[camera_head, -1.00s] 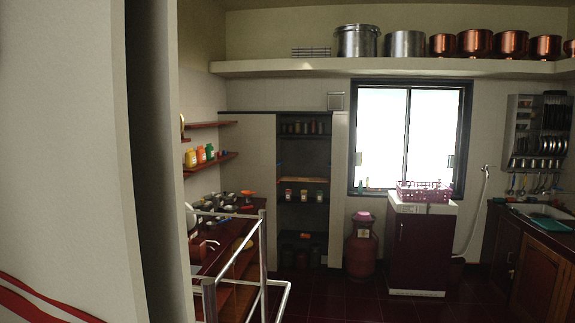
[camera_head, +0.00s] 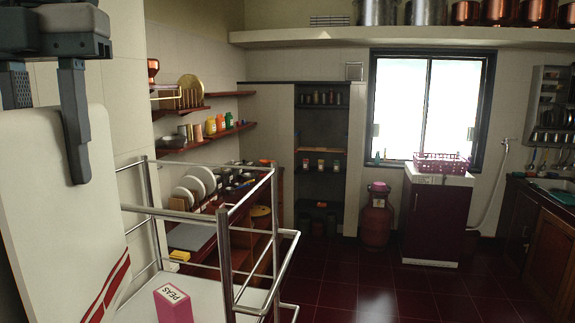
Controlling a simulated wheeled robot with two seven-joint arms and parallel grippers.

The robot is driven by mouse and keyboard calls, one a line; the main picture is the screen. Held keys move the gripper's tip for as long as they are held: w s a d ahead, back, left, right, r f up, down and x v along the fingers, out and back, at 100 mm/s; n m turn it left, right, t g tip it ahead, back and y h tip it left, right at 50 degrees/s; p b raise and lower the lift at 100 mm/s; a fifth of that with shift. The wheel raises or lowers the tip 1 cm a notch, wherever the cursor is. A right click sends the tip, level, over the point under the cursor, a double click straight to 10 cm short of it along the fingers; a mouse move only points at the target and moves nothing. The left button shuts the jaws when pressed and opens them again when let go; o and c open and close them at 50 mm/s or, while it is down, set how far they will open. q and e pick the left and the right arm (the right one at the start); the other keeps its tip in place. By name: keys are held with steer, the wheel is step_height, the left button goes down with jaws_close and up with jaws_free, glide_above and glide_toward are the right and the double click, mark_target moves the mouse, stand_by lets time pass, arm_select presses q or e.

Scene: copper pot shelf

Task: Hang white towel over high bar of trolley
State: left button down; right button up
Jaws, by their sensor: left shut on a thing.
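The white towel (camera_head: 45,190) hangs as a broad flat sheet at the left, with red stripes (camera_head: 112,282) near its lower right. My left gripper (camera_head: 45,112) is at the upper left and is shut on the towel's top part; one dark finger lies in front of the cloth. The trolley (camera_head: 226,262) is a metal tube frame at lower centre-left. Its upper bars (camera_head: 205,164) stand to the right of the towel, which hangs in front of the trolley's left side. I cannot tell whether they touch. My right gripper is not in view.
A pink box marked PEAS (camera_head: 173,305) sits on the trolley's white shelf (camera_head: 215,300). Behind are wall shelves with jars (camera_head: 210,124) and a plate rack (camera_head: 195,185). A red gas cylinder (camera_head: 376,218) and a cabinet (camera_head: 432,220) stand at the right. The floor between is clear.

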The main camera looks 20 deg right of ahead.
arm_select(q)
steer(key=w+a+f+m+b, duration=0.25)
steer(key=f+m, duration=0.35)
steer(key=f, duration=0.4)
steer(key=w+a+f+m+b, duration=0.1)
steer(key=w+a+f+m, duration=0.15)
steer(key=f+m, duration=0.6)
steer(key=w+a+f+m+b, duration=0.2)
steer(key=w+f+m, duration=0.15)
steer(key=f, duration=0.95)
steer(key=a+f+m+b, duration=0.2)
steer(key=f+m, duration=0.6)
steer(key=f, duration=0.4)
steer(key=s+a+f+m+b, duration=0.1)
steer(key=a+f+m+b, duration=0.1)
steer(key=f+m, duration=0.6)
steer(key=shift+s+f+b, duration=0.2)
steer(key=shift+f+b, duration=0.5)
steer(key=shift+f, duration=1.5)
steer(key=shift+a, duration=0.1)
